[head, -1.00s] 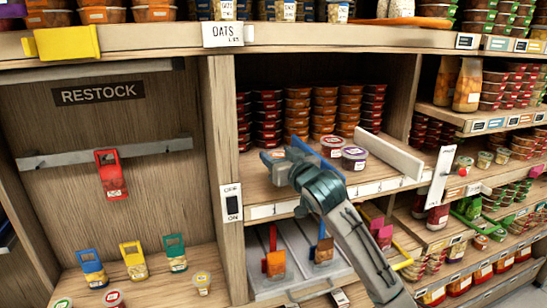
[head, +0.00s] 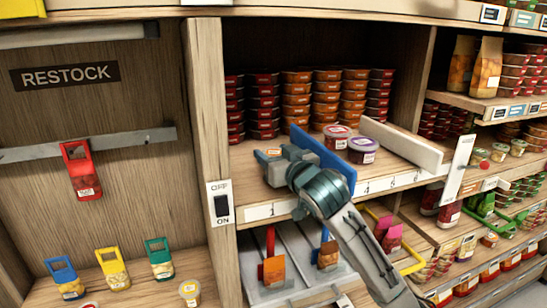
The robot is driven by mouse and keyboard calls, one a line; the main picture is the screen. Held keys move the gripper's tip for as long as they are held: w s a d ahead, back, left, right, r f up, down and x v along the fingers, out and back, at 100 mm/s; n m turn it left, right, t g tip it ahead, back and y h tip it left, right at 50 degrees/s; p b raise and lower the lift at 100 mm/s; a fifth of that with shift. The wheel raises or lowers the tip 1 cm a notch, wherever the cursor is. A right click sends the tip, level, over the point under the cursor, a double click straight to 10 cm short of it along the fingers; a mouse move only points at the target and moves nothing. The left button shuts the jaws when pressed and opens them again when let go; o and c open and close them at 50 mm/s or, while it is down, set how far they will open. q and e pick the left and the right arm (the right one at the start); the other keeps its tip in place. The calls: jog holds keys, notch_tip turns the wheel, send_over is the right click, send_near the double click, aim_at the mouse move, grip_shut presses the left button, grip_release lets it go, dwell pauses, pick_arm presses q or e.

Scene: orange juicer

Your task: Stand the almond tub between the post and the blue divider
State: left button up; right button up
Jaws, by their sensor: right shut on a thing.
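My right gripper (head: 278,162), its arm coming in from the lower right, is over the left part of the middle shelf, just left of the blue divider (head: 334,162). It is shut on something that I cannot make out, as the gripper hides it. I cannot pick out the almond tub for sure. A small pale-lidded tub (head: 190,292) stands on the lower left shelf, with its label too small to read. A wooden post (head: 207,130) bounds the middle shelf on its left. My left gripper is out of view.
A red-lidded tub (head: 337,137) and a purple-lidded tub (head: 362,150) stand between the blue divider and a white divider (head: 402,147). Stacks of tubs (head: 297,100) fill the back. A switch plate (head: 221,205) is on the post. Bare shelf shows at the left front.

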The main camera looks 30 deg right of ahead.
jog(key=shift+s+a+r, duration=0.1)
jog(key=shift+s, duration=0.15)
jog(key=o, duration=1)
jog(key=shift+w+f, duration=0.2)
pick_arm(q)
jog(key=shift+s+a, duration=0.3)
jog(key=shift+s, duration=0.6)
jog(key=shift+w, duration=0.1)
